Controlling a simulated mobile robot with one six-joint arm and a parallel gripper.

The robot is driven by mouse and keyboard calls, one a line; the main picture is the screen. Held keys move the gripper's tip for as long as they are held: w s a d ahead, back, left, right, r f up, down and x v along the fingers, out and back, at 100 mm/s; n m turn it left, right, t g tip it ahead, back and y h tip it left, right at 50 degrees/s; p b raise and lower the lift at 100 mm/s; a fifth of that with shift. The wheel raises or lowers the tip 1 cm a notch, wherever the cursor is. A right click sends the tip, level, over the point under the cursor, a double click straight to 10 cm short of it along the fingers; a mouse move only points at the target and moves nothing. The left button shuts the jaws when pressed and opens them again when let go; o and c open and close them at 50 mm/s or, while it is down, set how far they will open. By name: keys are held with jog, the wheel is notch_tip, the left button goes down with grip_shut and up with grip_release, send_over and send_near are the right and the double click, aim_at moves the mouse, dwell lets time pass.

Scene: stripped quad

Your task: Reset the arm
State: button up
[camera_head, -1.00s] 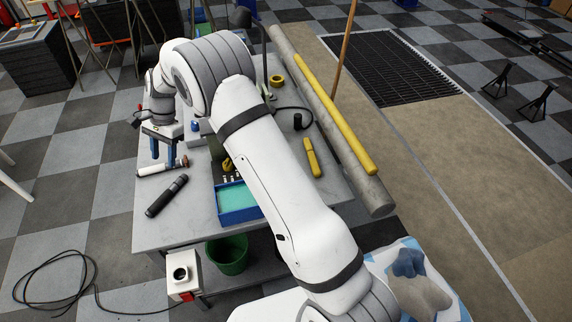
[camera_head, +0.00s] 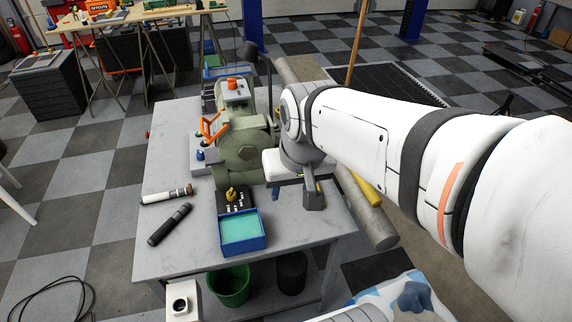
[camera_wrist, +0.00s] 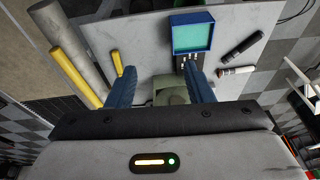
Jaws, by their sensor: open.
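My arm reaches in from the right of the head view and bends down at the wrist over the right part of the grey workbench (camera_head: 185,258). My gripper (camera_wrist: 160,82) shows in the wrist view as two blue fingers set well apart. It is open, with nothing held between them. Bare bench top (camera_wrist: 145,42) shows beyond the fingertips. In the head view the fingers are hard to make out. A green machine (camera_head: 240,150) stands on the bench just left of my wrist, and part of it shows between the fingers in the wrist view (camera_wrist: 172,97).
A blue tray with a green inside (camera_head: 242,244) lies near the bench's front edge. A black cylinder (camera_head: 170,224) and a white-and-brown one (camera_head: 166,196) lie left of it. A grey pipe (camera_head: 378,233) and yellow bar (camera_head: 368,192) lie along the right side. A green bin (camera_head: 229,286) stands below.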

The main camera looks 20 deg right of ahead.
jog(key=s, duration=0.1)
jog(key=s+d, duration=0.1)
jog(key=s+f+n, duration=0.1)
jog(key=shift+s+d, duration=0.15)
jog(key=shift+s, duration=0.05)
jog(key=shift+c, duration=0.5)
